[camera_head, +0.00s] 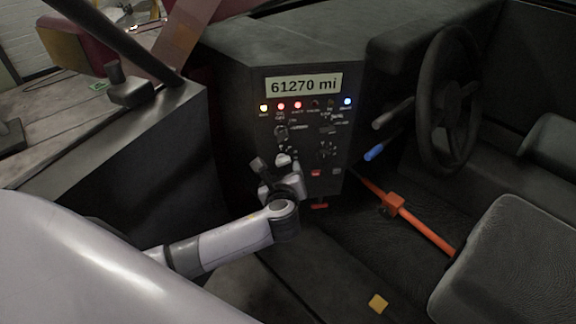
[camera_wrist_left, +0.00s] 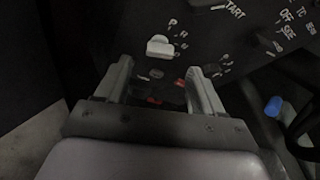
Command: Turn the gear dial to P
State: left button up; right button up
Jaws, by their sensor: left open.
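The gear dial (camera_wrist_left: 159,46) is a pale knob on the dark console panel, with small white letters, P uppermost, at its upper right. In the head view the pale gear dial (camera_head: 283,160) shows just beyond the gripper. I cannot clearly tell which letter it points at. My left gripper (camera_wrist_left: 158,70) is open, its two fingers apart on either side below the knob in the wrist view. It also shows in the head view (camera_head: 272,168), close in front of the panel. Nothing is between the fingers, and contact with the dial is not seen. My right gripper is not in view.
The console has a display (camera_head: 304,84) reading 61270 mi, a row of lights, and other dials, one (camera_head: 325,152) to the right. A steering wheel (camera_head: 448,100), a blue-tipped lever (camera_head: 375,152) and an orange bar (camera_head: 425,228) are to the right. A seat (camera_head: 515,260) is lower right.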

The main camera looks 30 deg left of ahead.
aim_at(283, 163)
pick_arm(q)
jog(key=shift+b+x, duration=0.4)
jog(key=shift+x, duration=2.3)
jog(key=c, duration=1.1)
